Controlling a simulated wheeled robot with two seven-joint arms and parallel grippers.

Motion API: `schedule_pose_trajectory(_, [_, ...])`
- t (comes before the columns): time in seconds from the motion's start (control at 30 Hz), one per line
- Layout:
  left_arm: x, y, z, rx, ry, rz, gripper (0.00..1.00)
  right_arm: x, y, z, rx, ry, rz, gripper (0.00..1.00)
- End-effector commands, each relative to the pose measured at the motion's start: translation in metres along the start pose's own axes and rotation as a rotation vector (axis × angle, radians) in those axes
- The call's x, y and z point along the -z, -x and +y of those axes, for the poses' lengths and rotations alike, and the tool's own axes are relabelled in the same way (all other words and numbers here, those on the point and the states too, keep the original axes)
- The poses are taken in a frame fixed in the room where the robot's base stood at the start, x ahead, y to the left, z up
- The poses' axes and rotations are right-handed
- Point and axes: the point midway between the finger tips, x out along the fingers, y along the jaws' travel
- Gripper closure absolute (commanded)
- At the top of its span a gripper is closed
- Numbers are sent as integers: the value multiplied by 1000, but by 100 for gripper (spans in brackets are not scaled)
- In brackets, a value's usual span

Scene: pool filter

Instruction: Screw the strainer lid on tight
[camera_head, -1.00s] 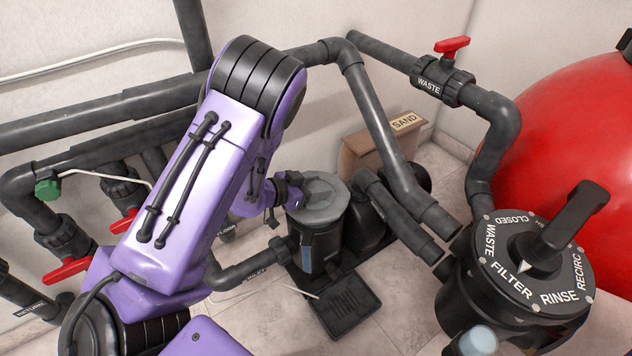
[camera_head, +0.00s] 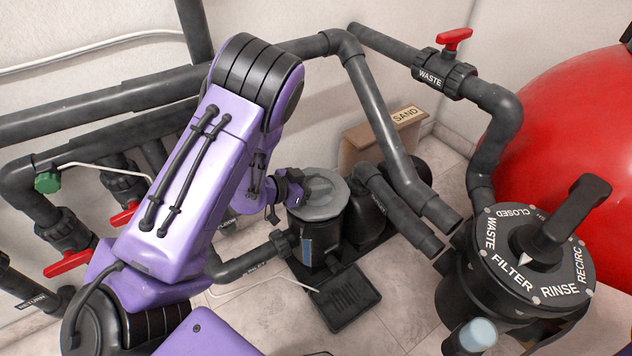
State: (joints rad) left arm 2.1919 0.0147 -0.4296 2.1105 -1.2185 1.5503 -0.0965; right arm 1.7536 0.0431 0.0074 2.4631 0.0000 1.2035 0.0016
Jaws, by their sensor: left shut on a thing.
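The strainer lid (camera_head: 324,199) is a round grey, partly see-through disc on top of the dark strainer pot (camera_head: 318,238), near the middle of the head view. It lies about level on the pot's mouth. My left gripper (camera_head: 297,190) reaches in from the left at the lid's left side and is shut on the lid. My own wrist and the small size of the view hide most of the fingers. I cannot see the lid's thread or whether there is a gap under it. My right gripper is not in view.
Grey pipes run behind and to the right of the pot. A multiport valve (camera_head: 520,262) with a black handle stands at the right, by a red tank (camera_head: 570,140). A cardboard sand box (camera_head: 372,146) is behind. Red-handled valves (camera_head: 68,262) lie left. The tiled floor in front is partly clear.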

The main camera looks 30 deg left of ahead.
Motion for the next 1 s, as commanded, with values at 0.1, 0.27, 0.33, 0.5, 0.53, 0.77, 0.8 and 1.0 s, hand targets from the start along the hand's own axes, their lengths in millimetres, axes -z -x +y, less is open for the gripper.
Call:
schedule_pose_trajectory(0.1, [0,0,0,0,0,1,91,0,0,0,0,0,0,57])
schedule_pose_trajectory(0.27, [0,0,0,0,0,2,91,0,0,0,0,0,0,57])
schedule_pose_trajectory(0.33, [1,0,0,0,1,1,91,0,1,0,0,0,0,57])
schedule_pose_trajectory(0.5, [2,0,0,1,2,1,91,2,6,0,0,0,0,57])
schedule_pose_trajectory(0.53, [2,0,0,1,2,2,91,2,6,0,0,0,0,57])
schedule_pose_trajectory(0.77, [0,0,0,0,1,2,91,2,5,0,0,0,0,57])
schedule_pose_trajectory(0.8, [0,0,0,0,1,2,91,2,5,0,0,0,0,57])
schedule_pose_trajectory(1.0, [-3,-2,0,0,1,2,91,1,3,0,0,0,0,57])
